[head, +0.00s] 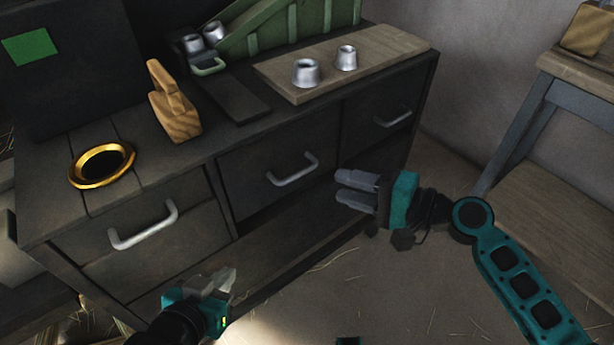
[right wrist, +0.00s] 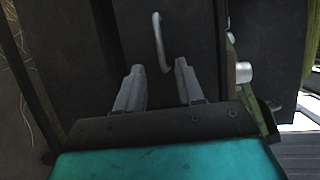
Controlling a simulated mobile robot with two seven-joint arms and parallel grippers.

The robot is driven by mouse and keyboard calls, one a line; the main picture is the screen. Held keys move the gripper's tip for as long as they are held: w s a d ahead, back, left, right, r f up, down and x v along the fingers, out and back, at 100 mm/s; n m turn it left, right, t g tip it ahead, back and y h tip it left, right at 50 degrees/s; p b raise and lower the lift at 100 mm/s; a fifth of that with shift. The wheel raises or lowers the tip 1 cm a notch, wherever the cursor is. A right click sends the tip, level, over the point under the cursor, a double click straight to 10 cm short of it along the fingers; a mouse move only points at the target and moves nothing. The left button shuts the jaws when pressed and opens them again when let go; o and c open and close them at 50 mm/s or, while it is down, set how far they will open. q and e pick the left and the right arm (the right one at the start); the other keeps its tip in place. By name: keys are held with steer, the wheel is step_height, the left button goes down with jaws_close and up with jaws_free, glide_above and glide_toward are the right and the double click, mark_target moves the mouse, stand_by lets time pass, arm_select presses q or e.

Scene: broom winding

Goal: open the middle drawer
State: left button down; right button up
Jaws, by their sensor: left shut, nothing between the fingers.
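The middle drawer (head: 262,160) is shut in the dark cabinet and has a pale bar handle (head: 293,170). My right gripper (head: 337,186) is in front of the cabinet, to the right of and slightly below this handle, its fingers apart and empty. In the right wrist view the open fingers (right wrist: 158,68) point toward a drawer front with a handle (right wrist: 160,42) just beyond the tips, not touching; it looks like the middle one. My left gripper (head: 232,277) is low in front of the left drawer, shut and empty.
The left drawer handle (head: 143,226) and right drawer handle (head: 392,117) flank the middle one. On top are a gold ring (head: 79,177), a wooden block (head: 177,121), a board (head: 390,51) with metal cups (head: 306,75) and a green frame (head: 290,27). A wooden stool (head: 560,215) stands right.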

mark_target(302, 175)
steer(key=b+x, duration=0.1)
steer(key=x, duration=0.8)
steer(key=shift+w+a+f, duration=0.1)
steer(key=shift+c, duration=0.4)
jaws_close()
